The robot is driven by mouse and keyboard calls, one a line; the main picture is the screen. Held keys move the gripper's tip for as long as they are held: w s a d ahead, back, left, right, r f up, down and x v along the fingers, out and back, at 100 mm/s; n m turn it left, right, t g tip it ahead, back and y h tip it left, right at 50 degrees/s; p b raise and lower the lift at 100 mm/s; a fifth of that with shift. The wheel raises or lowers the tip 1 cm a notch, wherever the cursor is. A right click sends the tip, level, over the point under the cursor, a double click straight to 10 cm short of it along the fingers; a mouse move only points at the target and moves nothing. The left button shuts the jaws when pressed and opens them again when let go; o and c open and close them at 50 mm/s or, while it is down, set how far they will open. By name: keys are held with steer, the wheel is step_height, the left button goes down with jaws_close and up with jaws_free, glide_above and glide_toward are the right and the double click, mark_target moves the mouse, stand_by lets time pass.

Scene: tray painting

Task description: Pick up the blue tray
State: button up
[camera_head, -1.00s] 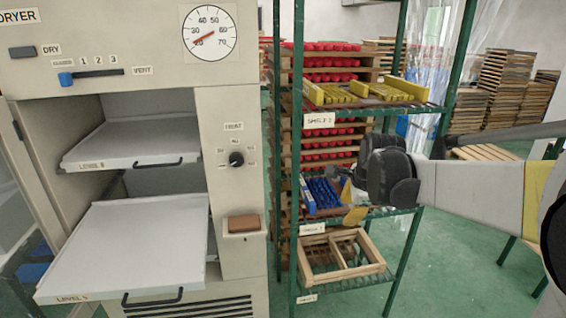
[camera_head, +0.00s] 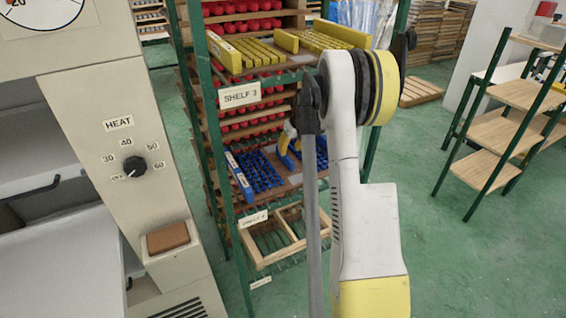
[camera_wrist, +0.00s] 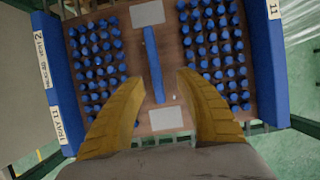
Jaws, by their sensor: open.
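The blue tray (camera_wrist: 144,123) lies on the middle shelf of the green rack. In the wrist view it has blue end walls, rows of blue pegs on both sides and a raised blue bar (camera_wrist: 153,64) along its middle. It also shows in the head view (camera_head: 240,178), partly hidden behind my arm. My gripper (camera_wrist: 165,83) is open over the tray. Its two yellow fingers stand on either side of the blue bar's near end, apart from each other. I cannot tell how high above the bar they are.
Yellow trays (camera_head: 225,52) lie on the shelf above, labelled SHELF 3. A wooden frame (camera_head: 272,236) lies on the shelf below. The dryer (camera_head: 110,120) with its heat knob stands at the left. A green-framed wooden shelf (camera_head: 520,95) stands at the right, with open green floor between.

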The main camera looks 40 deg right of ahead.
mark_target(285, 157)
steer(key=shift+x, duration=1.1)
steer(key=b+x, duration=0.1)
steer(key=x, duration=0.1)
steer(key=w+b+x, duration=0.1)
steer(key=b+x, duration=0.1)
steer(key=x, duration=0.1)
steer(key=shift+s+a+r, duration=0.1)
steer(key=shift+a+r, duration=0.1)
steer(key=shift+a, duration=0.05)
steer(key=shift+r, duration=0.1)
jaws_close()
steer(key=shift+r, duration=0.1)
